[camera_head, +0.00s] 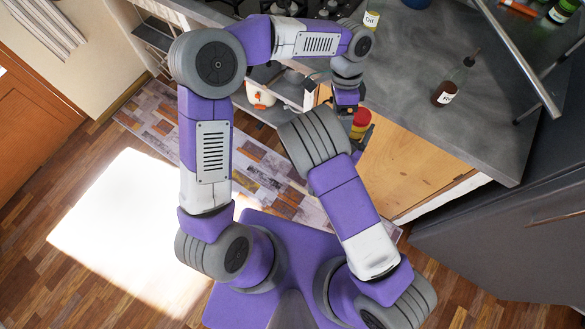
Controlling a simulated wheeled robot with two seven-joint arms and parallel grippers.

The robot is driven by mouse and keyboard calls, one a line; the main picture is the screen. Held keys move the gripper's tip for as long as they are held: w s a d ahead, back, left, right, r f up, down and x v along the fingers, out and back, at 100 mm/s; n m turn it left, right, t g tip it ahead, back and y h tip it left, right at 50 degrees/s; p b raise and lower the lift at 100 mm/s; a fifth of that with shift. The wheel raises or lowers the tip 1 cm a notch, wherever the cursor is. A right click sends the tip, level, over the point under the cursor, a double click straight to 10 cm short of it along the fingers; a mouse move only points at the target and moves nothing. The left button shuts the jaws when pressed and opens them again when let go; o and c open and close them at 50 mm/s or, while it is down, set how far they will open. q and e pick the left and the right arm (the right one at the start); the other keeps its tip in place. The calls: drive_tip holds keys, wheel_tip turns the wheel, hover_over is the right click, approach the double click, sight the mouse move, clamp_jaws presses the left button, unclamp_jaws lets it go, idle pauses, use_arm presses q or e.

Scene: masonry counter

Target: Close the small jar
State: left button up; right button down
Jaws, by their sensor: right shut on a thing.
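A small jar (360,120), red on top with a yellow band lower down, is at the counter's front edge, in the middle of the head view. My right gripper (363,136) is shut on it; its dark fingers show just below and to the right of the red part, and my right forearm hides the rest. Whether the red part is a separate lid, and how it sits, I cannot tell. My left gripper (347,104) points down just above and left of the jar. Its fingertips are too small and hidden to show whether they are open.
A dark-filled labelled bottle (445,92) stands on the grey counter (410,115). A small labelled jar (371,20) stands farther back. A green bottle (560,12) lies at top right, beyond a metal rail (520,60). A white pot (261,97) is on a shelf below. The counter's middle is clear.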

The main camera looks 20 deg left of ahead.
use_arm(q)
drive_tip(key=s+a+f+n+g+h, duration=0.15)
drive_tip(key=s+a+f+h, duration=0.25)
drive_tip(key=s+a+f, duration=0.4)
drive_tip(key=s+f+n+t, duration=0.2)
drive_tip(key=s+f+n, duration=0.1)
drive_tip(key=f+n, duration=0.4)
drive_tip(key=s+f+n+t+y, duration=0.1)
drive_tip(key=s+f+n+t, duration=0.2)
drive_tip(key=f+n, duration=0.5)
drive_tip(key=shift+s+a+f, duration=0.3)
drive_tip(key=shift+s+f, duration=0.4)
drive_tip(key=shift+f, duration=1.4)
drive_tip(key=shift+t, duration=0.25)
use_arm(e)
drive_tip(key=shift+r, duration=0.1)
drive_tip(key=s+d+r+m+g+h, duration=0.1)
drive_tip(key=d+h, duration=0.1)
drive_tip(key=d, duration=0.4)
drive_tip(key=s+d+r+m+h, duration=0.1)
drive_tip(key=d+m+h, duration=0.1)
drive_tip(key=d, duration=0.5)
drive_tip(key=shift+d+g+h, duration=0.25)
drive_tip(key=shift+g+h, duration=0.15)
drive_tip(key=shift+h, duration=0.3)
use_arm(q)
drive_tip(key=shift+c, duration=0.5)
